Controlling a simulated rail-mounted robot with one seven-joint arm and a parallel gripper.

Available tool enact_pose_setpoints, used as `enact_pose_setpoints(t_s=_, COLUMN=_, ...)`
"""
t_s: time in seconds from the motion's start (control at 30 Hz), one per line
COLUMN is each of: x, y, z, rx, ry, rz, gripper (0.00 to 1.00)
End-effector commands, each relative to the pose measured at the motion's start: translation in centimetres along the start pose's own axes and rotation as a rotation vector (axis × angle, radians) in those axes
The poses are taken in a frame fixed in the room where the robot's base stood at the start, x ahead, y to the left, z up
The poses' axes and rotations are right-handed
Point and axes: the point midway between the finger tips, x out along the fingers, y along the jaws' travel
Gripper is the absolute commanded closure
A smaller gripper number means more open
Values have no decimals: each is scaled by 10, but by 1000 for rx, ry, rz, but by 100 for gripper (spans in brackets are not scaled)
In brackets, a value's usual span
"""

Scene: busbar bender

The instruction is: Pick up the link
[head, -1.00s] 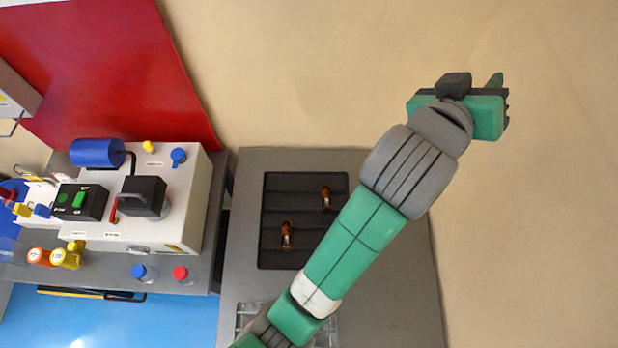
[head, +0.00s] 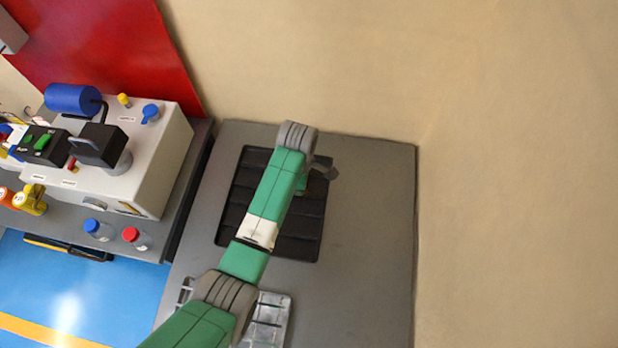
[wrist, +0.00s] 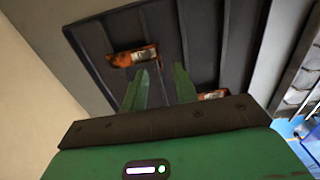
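Two copper-coloured links lie in the black slotted tray (head: 230,215). In the wrist view, one link (wrist: 135,56) is just beyond my left fingertip, and the other link (wrist: 213,95) is right of the right finger, partly hidden by my gripper body. Both links are hidden behind my arm in the head view. My gripper (wrist: 163,75) is open, with its two green fingers apart and nothing between them. In the head view my gripper (head: 322,172) is over the tray's right side, mostly hidden by the wrist.
A grey table (head: 375,210) carries the tray, with bare surface right of it. A clear ribbed container (head: 268,318) is at its front. On the left stand a white machine (head: 155,160), a blue-capped jar (head: 97,230) and a red-capped jar (head: 136,238). A beige wall (head: 500,200) is close on the right.

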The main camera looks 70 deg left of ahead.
Motion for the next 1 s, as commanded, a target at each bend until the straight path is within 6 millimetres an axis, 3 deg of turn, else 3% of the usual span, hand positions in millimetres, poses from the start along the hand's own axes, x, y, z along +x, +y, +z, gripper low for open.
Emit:
enact_pose_setpoints(t_s=0.2, x=19, y=0, z=0, rx=1, ry=0, rz=-1, gripper=71)
enact_pose_setpoints(t_s=0.43, x=59, y=1, z=-2, rx=2, ry=1, rz=0, gripper=71)
enact_pose_setpoints(t_s=0.73, x=65, y=1, z=-2, rx=3, ry=0, rz=2, gripper=71)
enact_pose_setpoints(t_s=0.87, x=65, y=1, z=-2, rx=3, ry=0, rz=2, gripper=96)
enact_pose_setpoints(t_s=1.0, x=65, y=1, z=-2, rx=3, ry=0, rz=2, gripper=100)
